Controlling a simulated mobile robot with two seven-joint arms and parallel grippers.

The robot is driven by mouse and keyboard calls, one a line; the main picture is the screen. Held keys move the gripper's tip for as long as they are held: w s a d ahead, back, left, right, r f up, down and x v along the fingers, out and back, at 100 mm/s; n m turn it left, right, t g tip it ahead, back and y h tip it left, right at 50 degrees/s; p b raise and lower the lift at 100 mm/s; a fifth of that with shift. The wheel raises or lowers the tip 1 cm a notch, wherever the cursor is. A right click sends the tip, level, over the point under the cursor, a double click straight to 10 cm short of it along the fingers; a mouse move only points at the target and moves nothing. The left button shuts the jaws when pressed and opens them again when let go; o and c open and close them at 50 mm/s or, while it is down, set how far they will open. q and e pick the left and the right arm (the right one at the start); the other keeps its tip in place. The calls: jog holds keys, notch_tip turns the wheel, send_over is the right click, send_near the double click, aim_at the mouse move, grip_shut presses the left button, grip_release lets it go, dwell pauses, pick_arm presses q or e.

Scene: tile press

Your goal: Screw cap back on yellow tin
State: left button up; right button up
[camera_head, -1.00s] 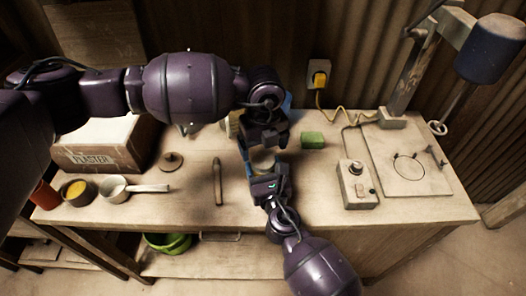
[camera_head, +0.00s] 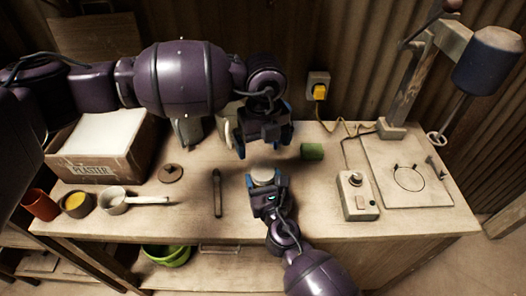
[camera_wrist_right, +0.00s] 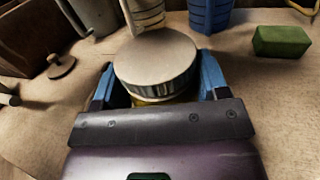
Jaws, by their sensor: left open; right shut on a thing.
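The yellow tin (camera_wrist_right: 160,101) stands between the blue fingers of my right gripper (camera_head: 265,184), which is shut on it. Only a thin yellow band of the tin shows in the right wrist view. The pale, round cap (camera_wrist_right: 155,62) with a ridged side sits on top of the tin. The cap also shows in the head view (camera_head: 263,174). It looks level; I cannot tell how tight it is. My left gripper (camera_head: 265,150) is open and empty, above and behind the cap, apart from it.
A green block (camera_head: 311,151) lies right of the grippers, and a control box (camera_head: 357,194) stands farther right. A dark stick (camera_head: 217,193) lies to the left. The plaster box (camera_head: 104,149), a ladle (camera_head: 115,200) and cups are at the far left.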

pick_arm(q)
notch_tip(320, 180, up, 8)
jog(key=shift+f, duration=0.2)
jog(key=shift+s, duration=0.1)
pick_arm(e)
jog(key=o, duration=1.8)
pick_arm(q)
jog(key=shift+f+b, duration=0.3)
jog(key=shift+f, duration=0.15)
pick_arm(e)
jog(key=v, duration=1)
jog(key=shift+s+d, duration=0.1)
jog(key=shift+s, duration=0.25)
